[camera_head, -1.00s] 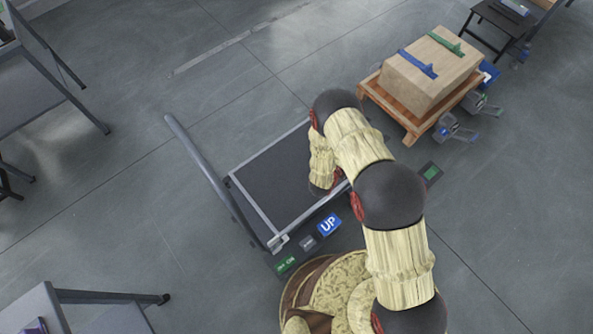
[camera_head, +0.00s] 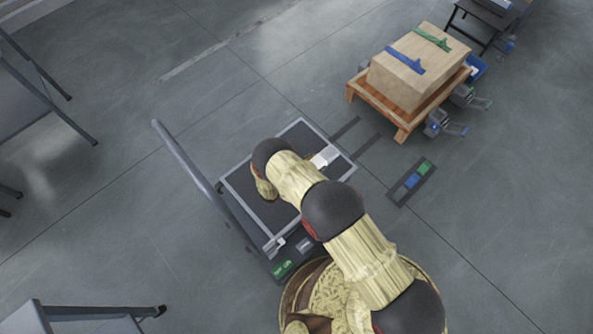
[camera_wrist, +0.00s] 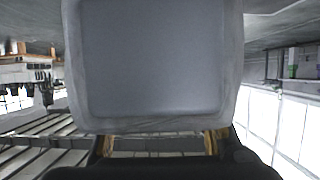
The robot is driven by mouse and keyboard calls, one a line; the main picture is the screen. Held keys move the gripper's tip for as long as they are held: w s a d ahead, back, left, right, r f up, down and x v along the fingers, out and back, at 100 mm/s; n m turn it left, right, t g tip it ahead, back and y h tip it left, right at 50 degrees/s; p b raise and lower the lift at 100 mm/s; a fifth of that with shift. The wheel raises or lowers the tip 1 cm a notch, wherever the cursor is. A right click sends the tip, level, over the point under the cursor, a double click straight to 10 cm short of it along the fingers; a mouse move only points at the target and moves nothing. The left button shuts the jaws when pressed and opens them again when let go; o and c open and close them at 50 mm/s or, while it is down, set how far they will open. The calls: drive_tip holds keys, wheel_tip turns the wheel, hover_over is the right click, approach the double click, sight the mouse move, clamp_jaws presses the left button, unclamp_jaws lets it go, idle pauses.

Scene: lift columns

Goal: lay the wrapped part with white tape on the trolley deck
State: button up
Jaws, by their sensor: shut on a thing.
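My gripper (camera_wrist: 158,143) is shut on the wrapped part (camera_wrist: 152,58), a pale grey-white block that fills the upper middle of the wrist view. The wrapped part shows in the head view as a small whitish block (camera_head: 325,157) over the right part of the trolley deck (camera_head: 303,136). The deck is a dark panel with a light metal rim, and my arm hides much of it. I cannot tell whether the part touches the deck. White tape cannot be made out clearly.
A push handle (camera_head: 190,165) rises along the trolley's left side. A wooden pallet (camera_head: 403,133) with a large carton (camera_head: 413,75) stands at upper right. A button panel (camera_head: 411,183) lies right of the trolley. Grey tables stand at the left edge.

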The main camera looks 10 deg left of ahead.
drive_tip(key=a+f+b, duration=0.1)
drive_tip(key=a+f, duration=0.1)
drive_tip(key=w+a+f+b, duration=0.1)
drive_tip(key=a+f, duration=0.1)
drive_tip(key=a, duration=0.1)
drive_tip(key=w+a+f+b, duration=0.1)
drive_tip(key=a+f+b, duration=0.1)
drive_tip(key=shift+w+a+f, duration=0.1)
drive_tip(key=shift+a+f, duration=0.05)
drive_tip(key=shift+f, duration=0.2)
drive_tip(key=shift+w+a+f+b, duration=0.15)
drive_tip(key=shift+f+b, duration=0.25)
drive_tip(key=shift+f, duration=0.5)
drive_tip(key=shift+s+a+f+b, duration=0.1)
drive_tip(key=shift+f+b, duration=0.25)
drive_tip(key=shift+f, duration=0.5)
drive_tip(key=shift+f, duration=0.1)
drive_tip(key=o, duration=1.6)
drive_tip(key=shift+o, duration=0.5)
drive_tip(key=shift+f, duration=0.1)
